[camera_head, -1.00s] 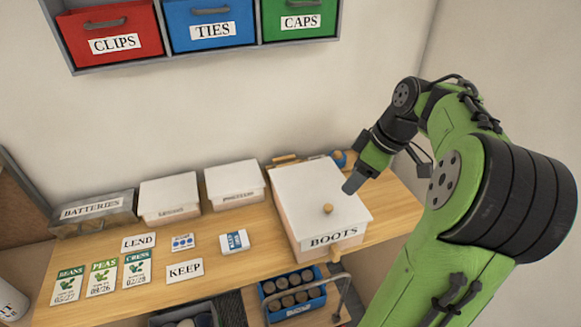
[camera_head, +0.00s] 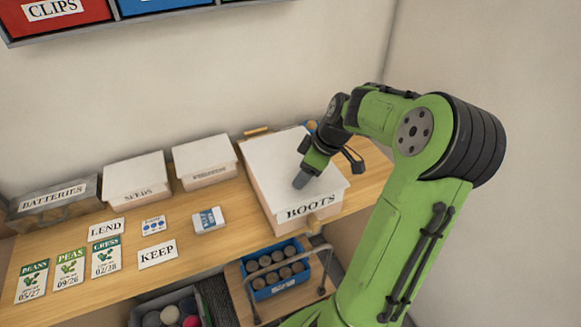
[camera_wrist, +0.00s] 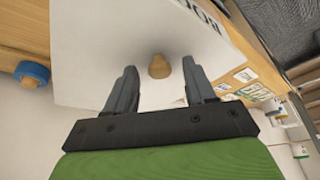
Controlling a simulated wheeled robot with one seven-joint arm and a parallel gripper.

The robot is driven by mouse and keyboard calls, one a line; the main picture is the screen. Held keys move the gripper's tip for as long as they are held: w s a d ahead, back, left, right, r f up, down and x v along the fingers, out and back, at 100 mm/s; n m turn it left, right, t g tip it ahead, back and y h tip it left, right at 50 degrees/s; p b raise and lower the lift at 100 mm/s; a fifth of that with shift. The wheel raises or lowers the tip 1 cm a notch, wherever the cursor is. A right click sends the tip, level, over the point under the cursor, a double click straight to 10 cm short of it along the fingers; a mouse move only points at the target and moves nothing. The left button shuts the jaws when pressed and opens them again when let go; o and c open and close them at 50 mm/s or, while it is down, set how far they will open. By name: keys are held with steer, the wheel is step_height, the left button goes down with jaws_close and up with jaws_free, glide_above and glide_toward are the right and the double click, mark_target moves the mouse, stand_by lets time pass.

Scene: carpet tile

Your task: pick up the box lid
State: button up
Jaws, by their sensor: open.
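The white lid (camera_head: 275,165) lies on the box labelled BOOTS (camera_head: 318,209) at the right end of the wooden shelf. My gripper (camera_head: 300,182) is over the lid and hides its knob in the head view. In the wrist view the small wooden knob (camera_wrist: 159,67) stands up from the white lid (camera_wrist: 105,40). My gripper (camera_wrist: 160,80) is open there, with one finger to each side of the knob and nothing held. I cannot tell whether the fingertips touch the lid.
Two white lidded boxes (camera_head: 135,176) (camera_head: 205,160) and a grey BATTERIES box (camera_head: 52,198) stand to the left. Cards and seed packets (camera_head: 68,268) lie along the front. A blue crate (camera_head: 276,266) of round things sits below. A blue round thing (camera_wrist: 33,73) is near the box.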

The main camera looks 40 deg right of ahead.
jaws_close()
stand_by(0.3)
